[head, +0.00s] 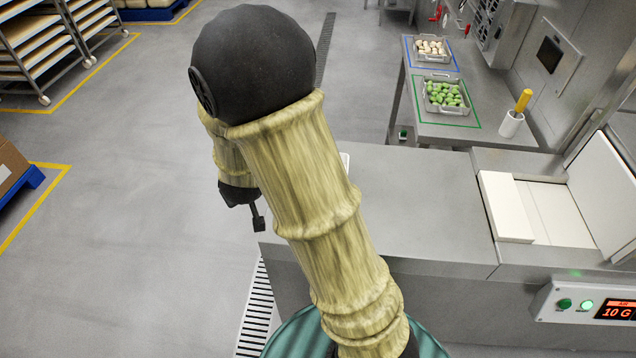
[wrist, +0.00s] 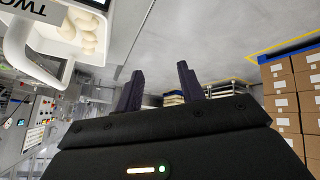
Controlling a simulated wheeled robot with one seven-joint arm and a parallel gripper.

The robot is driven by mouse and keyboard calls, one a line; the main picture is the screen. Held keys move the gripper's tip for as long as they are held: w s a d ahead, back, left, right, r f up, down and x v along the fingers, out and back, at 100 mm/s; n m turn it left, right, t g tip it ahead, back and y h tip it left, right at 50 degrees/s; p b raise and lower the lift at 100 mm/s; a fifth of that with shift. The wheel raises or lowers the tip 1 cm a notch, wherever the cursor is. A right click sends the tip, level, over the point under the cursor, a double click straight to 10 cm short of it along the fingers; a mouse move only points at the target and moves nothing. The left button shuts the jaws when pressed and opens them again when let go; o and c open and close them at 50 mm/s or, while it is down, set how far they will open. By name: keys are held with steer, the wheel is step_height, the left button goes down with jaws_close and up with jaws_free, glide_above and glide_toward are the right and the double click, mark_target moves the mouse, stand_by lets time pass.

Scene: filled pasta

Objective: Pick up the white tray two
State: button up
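The white tray two (wrist: 62,40) is in the top left corner of the wrist view, cut off by the frame. It has a looped white handle (wrist: 18,48), a label reading TWO that appears upside down, and pale rounded pieces (wrist: 87,35) inside. In the head view, a small white edge (head: 345,160) shows behind my arm; I cannot tell if it is this tray. My gripper (wrist: 160,68) has its two dark fingers apart with nothing between them. The tray is off to their left in the wrist view. In the head view my arm hides most of the gripper.
A steel counter (head: 430,200) lies right of my arm, with a white-lidded station (head: 505,207) on it. A farther table holds a tray of green pieces (head: 445,96) and a tray of pale pieces (head: 432,48). The floor to the left is clear, beyond it racks (head: 45,45) and boxes.

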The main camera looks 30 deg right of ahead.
step_height(320, 180, down, 3)
steer(key=w+d+n+h, duration=0.1)
steer(key=w+d+h, duration=0.15)
steer(key=h, duration=0.35)
steer(key=s+r+n+g+h, duration=0.1)
steer(key=s+h, duration=0.5)
steer(key=h, duration=0.3)
steer(key=shift+s+d+r+g, duration=0.15)
steer(key=shift+d+r+g, duration=0.1)
steer(key=shift+d+g, duration=0.2)
steer(key=p+x, duration=0.2)
steer(key=x, duration=1)
steer(key=shift+r, duration=0.1)
